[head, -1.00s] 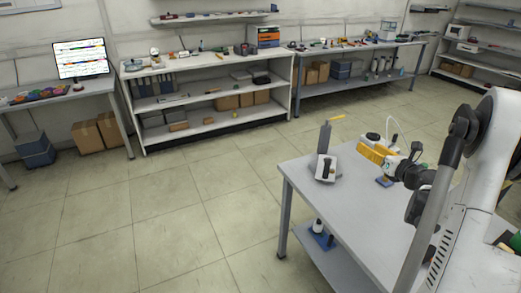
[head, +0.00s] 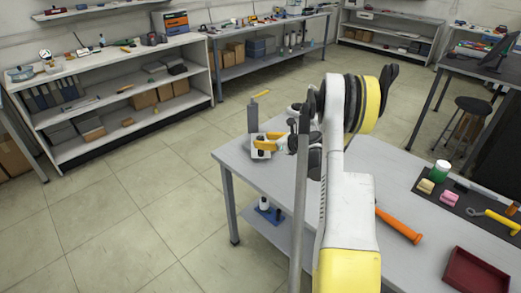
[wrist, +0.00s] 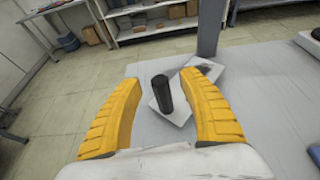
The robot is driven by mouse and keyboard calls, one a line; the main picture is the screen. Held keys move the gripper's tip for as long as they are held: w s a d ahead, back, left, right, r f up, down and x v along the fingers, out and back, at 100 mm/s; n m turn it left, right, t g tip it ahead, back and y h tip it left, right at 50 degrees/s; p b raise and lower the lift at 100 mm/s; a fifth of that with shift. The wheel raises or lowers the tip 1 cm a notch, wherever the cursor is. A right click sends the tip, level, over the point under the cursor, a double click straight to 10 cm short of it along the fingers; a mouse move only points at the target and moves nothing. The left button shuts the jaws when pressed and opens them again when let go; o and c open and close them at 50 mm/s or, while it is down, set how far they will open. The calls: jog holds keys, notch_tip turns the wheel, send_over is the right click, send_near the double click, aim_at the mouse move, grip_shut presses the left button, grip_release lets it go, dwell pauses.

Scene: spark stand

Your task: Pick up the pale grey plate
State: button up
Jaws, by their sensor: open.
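A pale, flat plate-like piece (wrist: 174,117) lies at an angle on the grey table (wrist: 270,75) in the wrist view. A dark upright cylinder (wrist: 162,95) covers part of it; I cannot tell whether the two are joined. In the head view the pale piece (head: 262,155) is small and partly hidden by my gripper (head: 266,142). My gripper is open, its yellow fingers on either side of the cylinder and pale piece in the wrist view (wrist: 163,80). Nothing is seen held, and contact cannot be told.
A grey post (head: 253,117) stands beside the pale piece. An orange-handled tool (head: 399,226), a red tray (head: 477,272) and a dark mat (head: 455,208) with small items lie at the table's right. Shelves (head: 120,85) stand behind open floor.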

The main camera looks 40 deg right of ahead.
jog(key=shift+x, duration=1)
jog(key=shift+c, duration=0.2)
grip_shut()
jog(key=shift+s+r, duration=0.1)
jog(key=shift+r, duration=0.1)
